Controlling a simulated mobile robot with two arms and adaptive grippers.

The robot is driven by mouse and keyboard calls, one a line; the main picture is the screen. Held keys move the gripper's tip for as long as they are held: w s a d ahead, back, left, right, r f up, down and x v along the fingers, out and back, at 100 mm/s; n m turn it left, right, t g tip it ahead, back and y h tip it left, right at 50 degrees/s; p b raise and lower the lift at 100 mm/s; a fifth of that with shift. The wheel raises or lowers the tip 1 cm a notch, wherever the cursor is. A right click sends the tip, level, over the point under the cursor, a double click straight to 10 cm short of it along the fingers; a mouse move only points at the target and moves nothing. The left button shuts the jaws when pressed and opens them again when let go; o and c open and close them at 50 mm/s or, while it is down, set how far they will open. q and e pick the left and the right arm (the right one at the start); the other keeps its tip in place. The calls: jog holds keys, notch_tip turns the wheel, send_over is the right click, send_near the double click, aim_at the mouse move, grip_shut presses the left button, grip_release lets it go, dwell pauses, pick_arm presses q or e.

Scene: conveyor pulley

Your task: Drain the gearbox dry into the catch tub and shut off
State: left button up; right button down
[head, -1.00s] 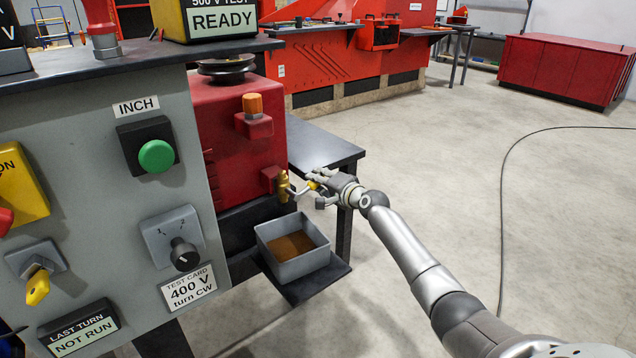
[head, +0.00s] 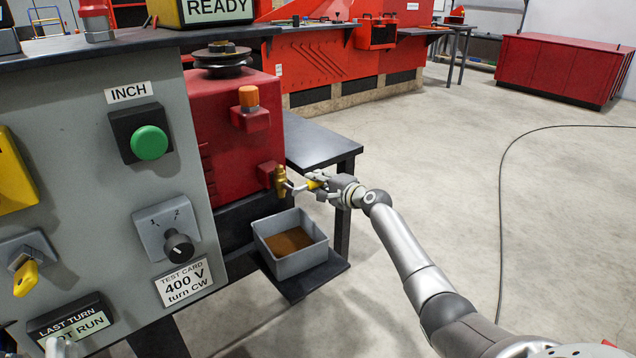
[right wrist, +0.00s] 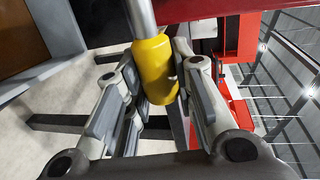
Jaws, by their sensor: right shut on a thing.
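The red gearbox (head: 232,150) stands on a dark bench, with a brass drain valve (head: 281,182) low on its right side. The valve's lever ends in a yellow grip (head: 314,185). My right gripper (head: 322,186) is shut on this grip, which shows between its fingers in the right wrist view (right wrist: 155,72). The grey catch tub (head: 300,268) sits below the valve and holds brown oil (head: 288,241). No stream is clear at the outlet. A pale bit of my left gripper (head: 60,347) shows at the bottom left; its fingers are mostly out of frame.
A grey control panel (head: 80,130) stands close at left, with a green INCH button (head: 149,142), a selector knob (head: 178,247) and a "400 V turn CW" card (head: 185,282). A dark table (head: 315,140) is behind the valve. A cable (head: 501,220) lies on open floor at right.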

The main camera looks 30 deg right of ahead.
jog(key=shift+f, duration=0.15)
jog(key=c, duration=1.2)
grip_release()
jog(key=shift+s, duration=0.1)
jog(key=v, duration=1.1)
jog(key=shift+s, duration=0.35)
jog(key=shift+a, duration=0.15)
